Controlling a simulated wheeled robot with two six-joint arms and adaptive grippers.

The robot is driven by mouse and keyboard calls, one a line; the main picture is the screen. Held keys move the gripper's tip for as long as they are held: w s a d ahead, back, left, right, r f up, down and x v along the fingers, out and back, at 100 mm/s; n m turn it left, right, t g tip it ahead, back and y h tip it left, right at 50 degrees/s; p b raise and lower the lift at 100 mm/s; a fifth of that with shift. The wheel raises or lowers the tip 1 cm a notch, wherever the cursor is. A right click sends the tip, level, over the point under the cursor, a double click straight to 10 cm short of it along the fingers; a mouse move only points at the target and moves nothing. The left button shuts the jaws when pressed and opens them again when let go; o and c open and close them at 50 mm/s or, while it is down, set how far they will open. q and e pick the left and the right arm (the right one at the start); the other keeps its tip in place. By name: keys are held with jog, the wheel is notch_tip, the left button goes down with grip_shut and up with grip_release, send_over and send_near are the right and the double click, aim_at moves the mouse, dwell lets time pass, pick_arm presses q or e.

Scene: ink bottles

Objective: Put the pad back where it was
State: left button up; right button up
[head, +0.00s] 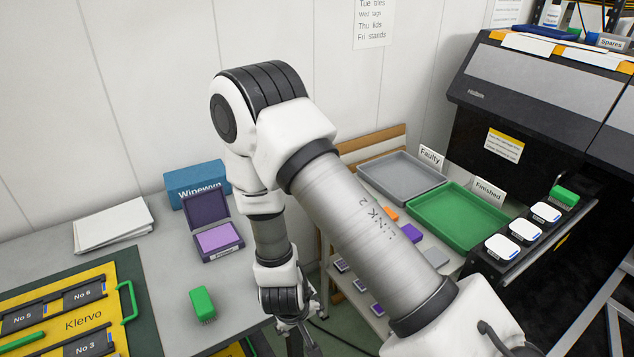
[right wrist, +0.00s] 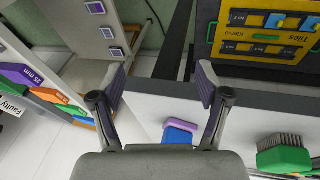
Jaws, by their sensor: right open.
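A small block with a blue body and a lilac top (right wrist: 180,128) lies on the grey table near its edge in the right wrist view. I cannot tell whether it is the pad; my right arm seems to hide it in the head view. An open dark purple case (head: 208,207) with a flat lilac pad (head: 217,238) in it stands on the table in the head view. My right gripper (right wrist: 160,76) is open and empty, pointing down beside the table edge. It also shows partly at the bottom of the head view (head: 300,325). My left gripper is not in view.
A yellow case (head: 85,321) lies left. A blue box (head: 197,181) stands behind. Grey (head: 398,176) and green (head: 455,219) trays lie right, across a floor gap.

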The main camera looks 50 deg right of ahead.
jog(key=s+a+f+n+g+y, duration=0.1)
jog(key=s+a+f, duration=0.2)
jog(key=s+f, duration=0.2)
jog(key=s+a+f+n+y, duration=0.2)
jog(key=s+a+f, duration=0.1)
jog(key=s, duration=0.6)
jog(key=shift+s+a+f+g+y, duration=0.2)
jog(key=shift+a+f+g+y, duration=0.15)
jog(key=shift+f, duration=0.55)
